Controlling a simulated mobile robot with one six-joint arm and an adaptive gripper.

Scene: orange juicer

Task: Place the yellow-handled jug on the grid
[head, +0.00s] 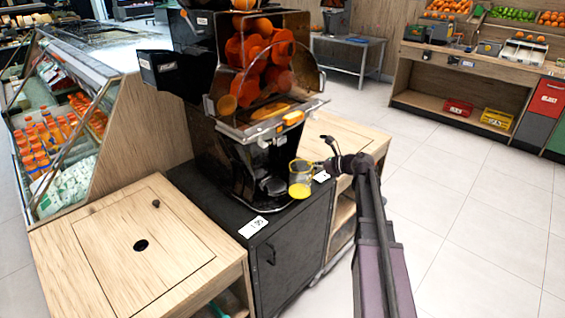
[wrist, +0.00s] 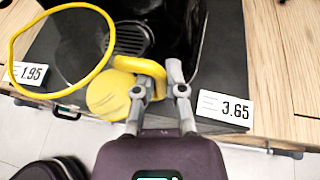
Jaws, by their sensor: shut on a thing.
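The clear jug with yellow rim, base and handle (head: 300,179) is at the front right of the juicer's dark lower bay in the head view. In the wrist view its yellow handle (wrist: 133,66) is between my fingers, with the round rim at left. My gripper (head: 322,165) is shut on the handle; it also shows in the wrist view (wrist: 158,84). The black slotted grid (wrist: 133,38) lies beyond the handle on the dark base, partly covered by the jug. Whether the jug's base touches anything is unclear.
The orange juicer (head: 262,75) stands on a black cabinet (head: 291,252). Price cards reading 1.95 (wrist: 27,73) and 3.65 (wrist: 225,107) lie along the cabinet top's front edge. Wooden counters flank it, the left one (head: 140,245) with a round hole. Open floor lies at right.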

